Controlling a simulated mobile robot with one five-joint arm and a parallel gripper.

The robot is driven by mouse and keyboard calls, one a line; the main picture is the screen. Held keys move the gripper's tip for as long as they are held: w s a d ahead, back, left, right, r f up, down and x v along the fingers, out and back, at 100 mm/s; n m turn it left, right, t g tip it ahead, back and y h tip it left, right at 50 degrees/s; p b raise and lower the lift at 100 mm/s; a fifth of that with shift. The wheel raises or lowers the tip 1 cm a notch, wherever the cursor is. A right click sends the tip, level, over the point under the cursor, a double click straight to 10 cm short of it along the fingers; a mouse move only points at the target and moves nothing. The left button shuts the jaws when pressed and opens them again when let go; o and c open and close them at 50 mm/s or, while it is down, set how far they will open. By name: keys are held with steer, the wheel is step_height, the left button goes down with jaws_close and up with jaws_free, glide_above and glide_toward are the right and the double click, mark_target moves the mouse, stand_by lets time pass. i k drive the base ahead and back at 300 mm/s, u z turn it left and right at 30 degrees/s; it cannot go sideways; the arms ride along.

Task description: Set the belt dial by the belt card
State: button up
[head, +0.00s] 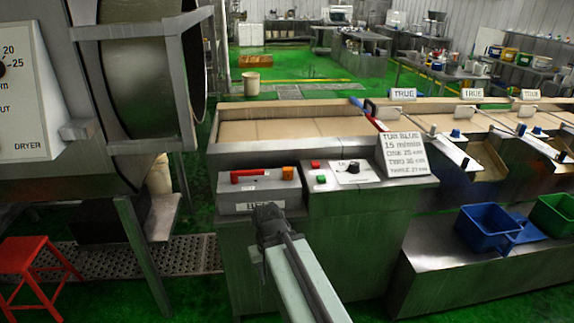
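The belt dial is a black knob (353,168) on a white plate (346,178), on the right-hand metal console; its pointer setting is too small to read. The belt card (405,156) stands tilted right of the dial; it seems to read "TUB BLUE", "15 m/min", then lines for one, two and three with small, blurred numbers. My gripper (268,213) is in front of the left console, lower left of the dial and apart from it. I see it from behind, so its fingers are hidden.
The left console (258,195) carries a red handle (248,175) and an orange block (288,173). Red (315,164) and green (321,179) buttons sit left of the dial. A large drum dryer (150,90) stands left, a red stool (28,262) below it. A blue tub (487,230) stands right.

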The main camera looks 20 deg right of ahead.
mark_target(353, 167)
steer(key=u, duration=0.3)
steer(key=i, duration=1)
steer(key=z, duration=0.1)
